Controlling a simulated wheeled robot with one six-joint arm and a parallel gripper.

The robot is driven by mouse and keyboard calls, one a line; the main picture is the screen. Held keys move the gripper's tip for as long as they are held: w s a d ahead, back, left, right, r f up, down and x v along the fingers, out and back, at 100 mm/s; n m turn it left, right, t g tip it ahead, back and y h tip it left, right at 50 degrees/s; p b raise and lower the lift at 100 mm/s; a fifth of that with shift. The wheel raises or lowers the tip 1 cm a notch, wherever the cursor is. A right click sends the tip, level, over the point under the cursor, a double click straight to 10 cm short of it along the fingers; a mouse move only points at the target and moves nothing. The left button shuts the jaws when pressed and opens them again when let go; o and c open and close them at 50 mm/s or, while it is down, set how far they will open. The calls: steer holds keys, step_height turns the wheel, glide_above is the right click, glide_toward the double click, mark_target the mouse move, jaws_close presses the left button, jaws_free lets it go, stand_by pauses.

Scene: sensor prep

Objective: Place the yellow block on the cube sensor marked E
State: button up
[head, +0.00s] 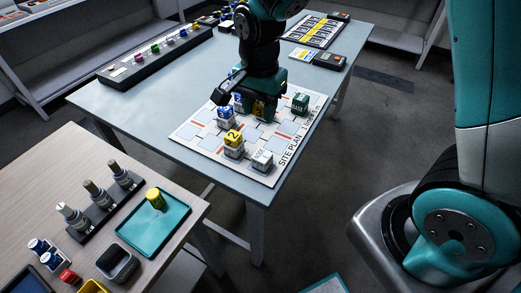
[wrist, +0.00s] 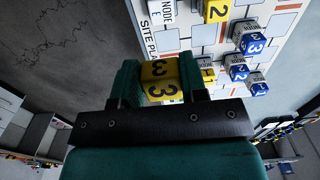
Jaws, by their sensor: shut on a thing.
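My gripper (wrist: 160,85) is shut on a yellow block marked 3 (wrist: 160,70), which sits between both fingers in the wrist view. In the head view my gripper (head: 262,108) hangs over the back part of the site plan board, and the held block is mostly hidden there. The cube sensor marked E (wrist: 161,12) is white, with "NODE E" on it, at the top edge of the wrist view. A white cube with a bare top (head: 262,160) stands at the board's front edge in the head view and seems to be the same one.
The site plan board (head: 205,150) lies on the grey table (head: 150,105). A yellow block marked 2 (head: 233,137) sits on a cube near the bare white one. Several blue blocks (wrist: 252,43) top other cubes. A green block (head: 300,100) stands at right.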

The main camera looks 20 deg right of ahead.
mark_target(260, 158)
step_height(260, 158, down, 14)
steer(key=shift+f, duration=0.15)
stand_by(0.3)
steer(key=shift+f, duration=0.15)
steer(key=o, duration=0.9)
step_height(260, 158, up, 12)
steer(key=shift+r, duration=0.1)
steer(key=s+a+r+n+y, duration=0.2)
steer(key=s+r+n, duration=0.5)
steer(key=s+n, duration=0.2)
steer(key=s+a+r+n+y, duration=0.2)
steer(key=s+r+n, duration=0.5)
steer(key=s+n, duration=0.2)
steer(key=shift+s+a, duration=0.25)
steer(key=shift+a, duration=0.05)
